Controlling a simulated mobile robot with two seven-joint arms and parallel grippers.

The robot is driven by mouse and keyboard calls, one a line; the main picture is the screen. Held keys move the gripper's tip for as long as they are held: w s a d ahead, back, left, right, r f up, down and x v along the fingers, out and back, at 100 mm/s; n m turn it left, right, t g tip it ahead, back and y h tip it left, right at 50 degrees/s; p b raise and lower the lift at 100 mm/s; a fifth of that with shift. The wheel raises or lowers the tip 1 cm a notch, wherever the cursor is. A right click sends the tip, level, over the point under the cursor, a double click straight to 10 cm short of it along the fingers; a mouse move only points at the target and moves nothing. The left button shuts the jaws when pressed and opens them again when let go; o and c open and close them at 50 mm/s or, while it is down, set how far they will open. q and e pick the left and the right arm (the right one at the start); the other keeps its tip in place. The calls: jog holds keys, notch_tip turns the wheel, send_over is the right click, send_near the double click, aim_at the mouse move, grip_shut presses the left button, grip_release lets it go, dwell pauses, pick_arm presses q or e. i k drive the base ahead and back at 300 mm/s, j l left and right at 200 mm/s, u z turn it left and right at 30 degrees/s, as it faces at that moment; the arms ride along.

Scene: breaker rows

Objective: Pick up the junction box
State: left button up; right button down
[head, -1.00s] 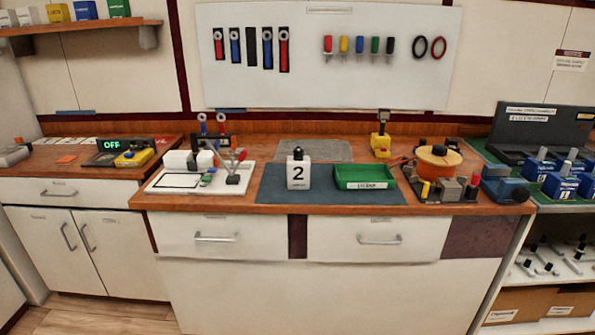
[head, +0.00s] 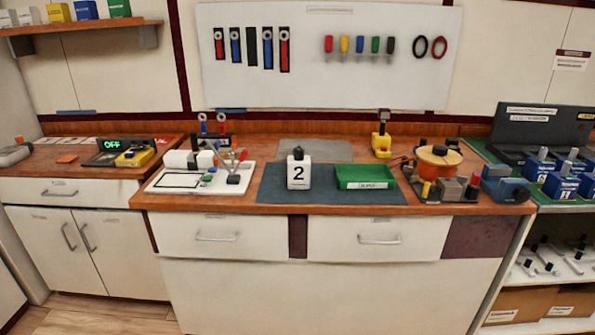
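No object in the head view is clearly labelled as the junction box. A white box-like block (head: 180,159) sits at the back of a white board (head: 243,180) on the left of the wooden counter, and I cannot tell whether it is the junction box. A white block marked 2 (head: 298,173), with a dark top, stands upright on the blue-grey mat (head: 324,193). Neither of my grippers is in view.
A green tray (head: 365,172) stands on the mat's right. An orange spool (head: 439,157) with several small parts is to its right. A yellow tool (head: 381,144) stands behind. A side counter (head: 60,160) is at left. Blue blocks (head: 560,184) crowd the right bench.

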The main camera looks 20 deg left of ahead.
aim_at(299, 169)
jog(key=i+j+u, duration=0.3)
jog(key=i, duration=0.4)
jog(key=i+u, duration=0.3)
jog(key=i, duration=0.45)
jog(key=k+j, duration=0.55)
jog(key=i+l, duration=0.55)
jog(key=i+j, duration=0.05)
